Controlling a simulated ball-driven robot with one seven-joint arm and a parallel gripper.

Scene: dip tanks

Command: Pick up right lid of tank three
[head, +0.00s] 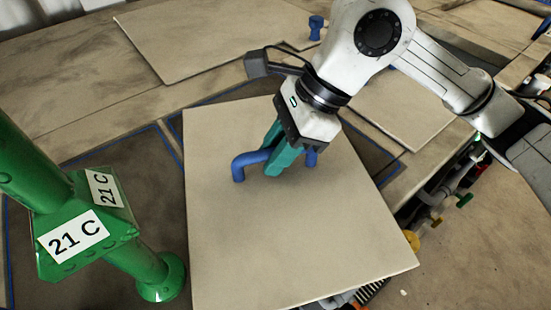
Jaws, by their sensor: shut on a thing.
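A large flat beige lid (290,240) fills the middle of the head view and carries a blue bar handle (240,170). My gripper (276,172) has its teal fingers shut on the middle of this handle, and they hide part of it. The handle's left bend and a short piece on the right still show. The lid looks turned relative to the blue-lined edges around it. I cannot tell how far it is above the tank. No tank number shows, so I cannot tell which tank the lid belongs to.
A green post (90,225) with "21 C" labels stands close at the left. Another beige lid (200,38) lies at the back, near a blue knob (316,28). A further lid (400,108) lies behind at the right. Pipes and valves (437,212) run along the right side.

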